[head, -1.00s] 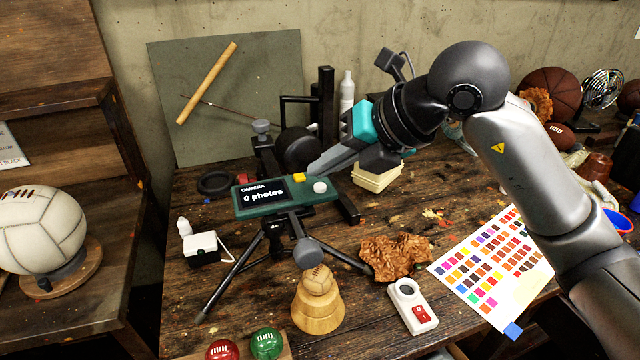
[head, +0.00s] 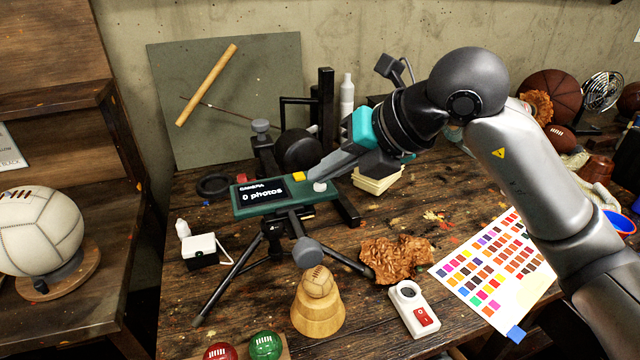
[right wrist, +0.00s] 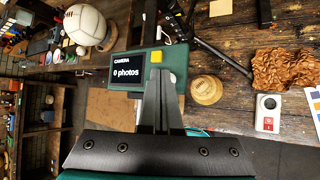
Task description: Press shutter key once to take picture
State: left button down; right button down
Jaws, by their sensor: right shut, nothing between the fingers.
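A green camera panel (head: 246,208) on a tripod stands on the wooden workbench. Its screen (head: 262,192) reads "CAMERA 0 photos". On its top face are a yellow key (head: 298,176) and a round white knob (head: 320,186). My right gripper (head: 314,178) is shut and empty, its tips over the panel between the yellow key and the white knob. My left gripper is not in view.
A white ball (head: 40,230) sits on the left shelf. Tripod legs spread below the panel.

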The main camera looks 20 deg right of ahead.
aim_at(326, 192)
jog(key=shift+f, duration=0.25)
dwell(0.4)
jog(key=shift+r+p, duration=0.45)
jog(key=shift+r, duration=0.4)
jog(key=shift+r, duration=0.15)
notch_tip(326, 192, up, 5)
jog(key=p, duration=0.4)
dwell(0.4)
